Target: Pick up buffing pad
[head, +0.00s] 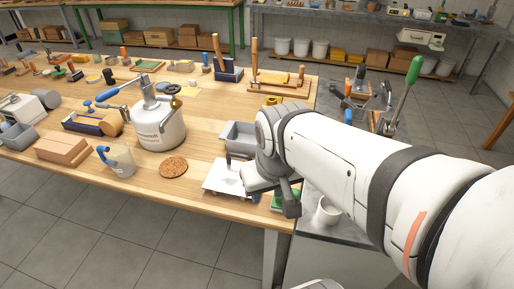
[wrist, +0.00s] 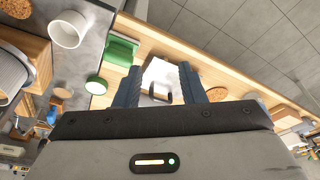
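No thing is plainly marked as the buffing pad, and I cannot tell which one it is. A white flat square piece with a dark handle (head: 226,180) lies near the table's front right edge. It also shows in the wrist view (wrist: 158,76), beyond and between my fingers.
A brown cork disc (head: 173,167), a clear jug (head: 118,160), a white canister (head: 160,125) and a grey tray (head: 239,136) stand close by on the wooden table. A white mug (head: 327,211) stands on a grey surface at right. Bare wood shows left of the disc.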

